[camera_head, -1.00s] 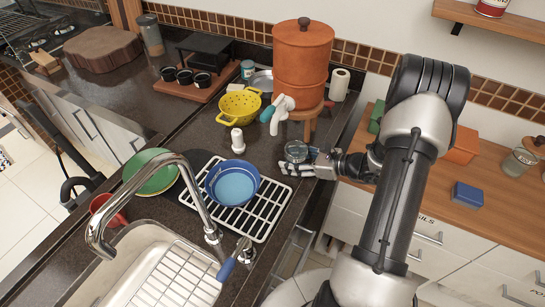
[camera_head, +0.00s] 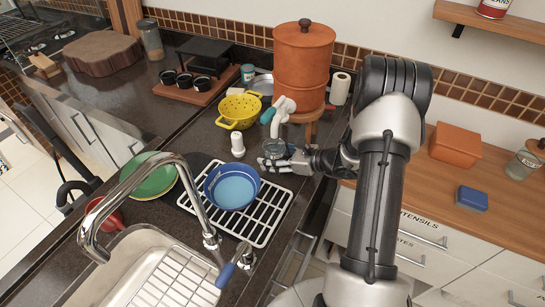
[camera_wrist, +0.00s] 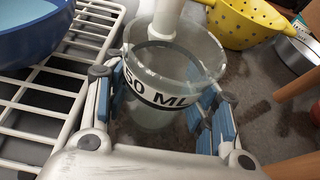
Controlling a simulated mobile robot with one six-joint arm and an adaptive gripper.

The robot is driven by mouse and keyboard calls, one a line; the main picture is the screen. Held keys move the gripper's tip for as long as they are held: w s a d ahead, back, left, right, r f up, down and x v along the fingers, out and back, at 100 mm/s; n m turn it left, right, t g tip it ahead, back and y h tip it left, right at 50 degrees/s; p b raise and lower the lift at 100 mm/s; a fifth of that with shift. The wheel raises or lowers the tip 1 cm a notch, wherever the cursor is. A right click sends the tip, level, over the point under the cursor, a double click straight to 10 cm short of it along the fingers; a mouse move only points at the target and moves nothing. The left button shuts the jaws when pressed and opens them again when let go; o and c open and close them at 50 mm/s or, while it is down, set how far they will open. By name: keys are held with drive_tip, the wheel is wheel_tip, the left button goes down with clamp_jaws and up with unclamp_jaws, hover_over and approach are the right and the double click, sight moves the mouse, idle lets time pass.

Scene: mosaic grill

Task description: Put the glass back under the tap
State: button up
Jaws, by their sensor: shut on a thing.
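A white tap (camera_head: 281,108) with a teal handle is on the orange clay water filter (camera_head: 303,55). The glass shows just below the tap in the head view; I cannot tell whether it is directly beneath the spout. Its base is partly hidden by my fingers.
The filter stands on a wooden stool (camera_head: 308,118). A white bottle (camera_head: 237,144) stands left of the glass, with the yellow colander (camera_head: 240,106) behind it. The white rack (camera_head: 266,214) with a blue bowl (camera_head: 232,187) is nearer. A steel faucet (camera_head: 90,235) arches over the sink.

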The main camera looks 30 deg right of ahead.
drive_tip(key=o, duration=1.3)
drive_tip(key=shift+f, duration=0.1)
